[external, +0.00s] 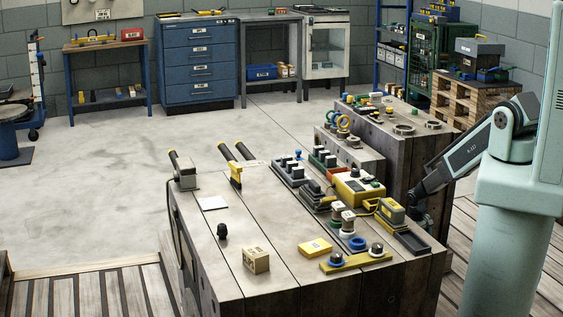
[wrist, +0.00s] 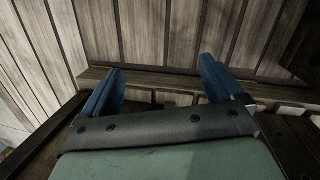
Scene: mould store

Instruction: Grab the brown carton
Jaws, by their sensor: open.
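The brown carton (external: 256,260) is a small tan box with a printed label, standing near the front left of the wooden bench top in the external view. My gripper (wrist: 160,84) shows two blue fingers spread apart in the wrist view, with only wooden planks beyond them. In the external view my arm reaches down at the bench's right edge, and the gripper's end is dark and partly hidden there. It is well to the right of the carton. The carton is not in the wrist view.
On the bench top (external: 215,252), a yellow box (external: 315,247) lies right of the carton and a black knob-like piece (external: 222,231) stands behind it. A yellow bar (external: 356,262), a yellow device (external: 358,188) and several small parts crowd the right side. The carton's surroundings are fairly clear.

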